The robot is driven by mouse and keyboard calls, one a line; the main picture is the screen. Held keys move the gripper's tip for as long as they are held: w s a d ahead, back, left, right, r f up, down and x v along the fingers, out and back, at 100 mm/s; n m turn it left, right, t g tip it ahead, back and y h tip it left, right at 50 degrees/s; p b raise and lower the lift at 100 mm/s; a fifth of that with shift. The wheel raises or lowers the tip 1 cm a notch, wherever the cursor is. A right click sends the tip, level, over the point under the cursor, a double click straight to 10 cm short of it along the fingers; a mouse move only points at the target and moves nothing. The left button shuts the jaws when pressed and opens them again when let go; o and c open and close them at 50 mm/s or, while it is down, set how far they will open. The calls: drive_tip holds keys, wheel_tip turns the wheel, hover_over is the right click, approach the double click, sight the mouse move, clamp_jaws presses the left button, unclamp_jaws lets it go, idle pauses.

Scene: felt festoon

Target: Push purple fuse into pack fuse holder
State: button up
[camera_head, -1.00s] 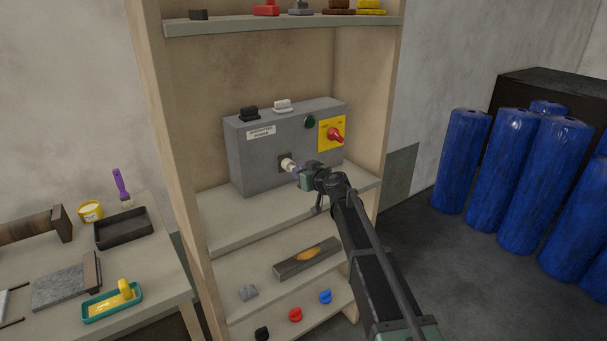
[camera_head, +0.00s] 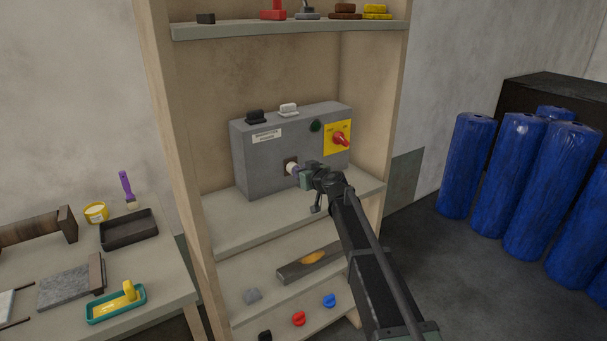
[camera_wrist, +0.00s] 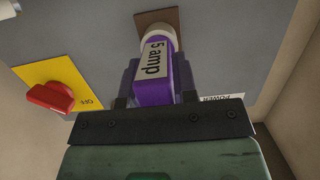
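The purple fuse (camera_wrist: 153,80), marked "5 amp", is between the fingers of my gripper (camera_wrist: 160,92) in the wrist view. Its far end meets the pale round fuse holder (camera_wrist: 157,37), which sits on a brown square plate on the grey box. I cannot tell how deep the fuse sits in the holder. In the head view my gripper (camera_head: 305,173) is at the front of the grey box (camera_head: 262,163), right against the pale holder (camera_head: 291,168). The fuse is mostly hidden there by my gripper.
A red switch on a yellow plate (camera_head: 329,130) is on the box, right of the holder. Black and white pieces (camera_head: 288,110) stand on the box top. Shelf uprights flank the box.

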drive_tip(key=o, duration=0.5)
drive_tip(key=p+v, duration=0.2)
drive_tip(key=v, duration=0.8)
drive_tip(key=shift+s+d, duration=0.25)
drive_tip(key=shift+s, duration=0.05)
drive_tip(key=shift+s, duration=0.1)
drive_tip(key=p+v, duration=0.2)
drive_tip(key=v, duration=0.8)
